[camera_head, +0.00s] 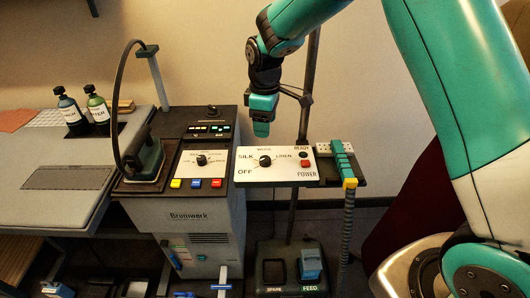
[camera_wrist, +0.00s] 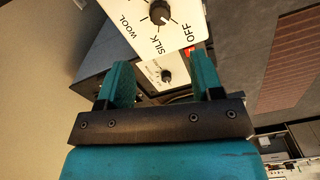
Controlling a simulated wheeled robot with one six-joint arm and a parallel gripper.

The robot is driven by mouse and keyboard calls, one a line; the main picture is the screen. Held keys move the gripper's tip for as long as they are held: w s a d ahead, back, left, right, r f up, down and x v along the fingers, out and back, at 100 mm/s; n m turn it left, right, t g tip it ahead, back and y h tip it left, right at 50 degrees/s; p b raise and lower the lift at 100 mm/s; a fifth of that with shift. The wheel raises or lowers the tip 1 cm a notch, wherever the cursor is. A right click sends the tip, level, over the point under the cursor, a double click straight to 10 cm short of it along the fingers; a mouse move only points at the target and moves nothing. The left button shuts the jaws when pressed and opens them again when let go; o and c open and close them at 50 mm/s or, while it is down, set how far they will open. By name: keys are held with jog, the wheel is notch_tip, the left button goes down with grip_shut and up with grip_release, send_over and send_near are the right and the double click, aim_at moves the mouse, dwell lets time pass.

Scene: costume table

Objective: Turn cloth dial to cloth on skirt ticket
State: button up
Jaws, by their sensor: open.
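The cloth dial is a black knob (camera_head: 265,161) on a white panel (camera_head: 283,176) marked OFF, SILK, WOOL and LINEN. Its pointer setting is too small to read surely. In the wrist view the same dial (camera_wrist: 160,12) shows at the top, with WOOL, SILK and OFF around it. My gripper (camera_head: 262,130) hangs above and behind the panel, apart from the dial. In the wrist view its two teal fingers (camera_wrist: 165,82) are spread with nothing between them. I cannot make out a skirt ticket in either view.
A red POWER button (camera_head: 307,163) sits right of the dial, beside a teal-topped hose holder (camera_head: 345,160). A second knob (camera_head: 201,160) is on the grey Brumwerk unit (camera_head: 190,225), left. An iron (camera_head: 143,155) and bottles (camera_head: 97,107) stand further left.

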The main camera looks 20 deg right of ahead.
aim_at(265, 158)
notch_tip(265, 158, down, 12)
jog(key=p, duration=0.2)
jog(key=shift+p, duration=0.35)
jog(key=shift+c, duration=0.3)
jog(key=c, duration=0.9)
jog(key=shift+o, duration=0.2)
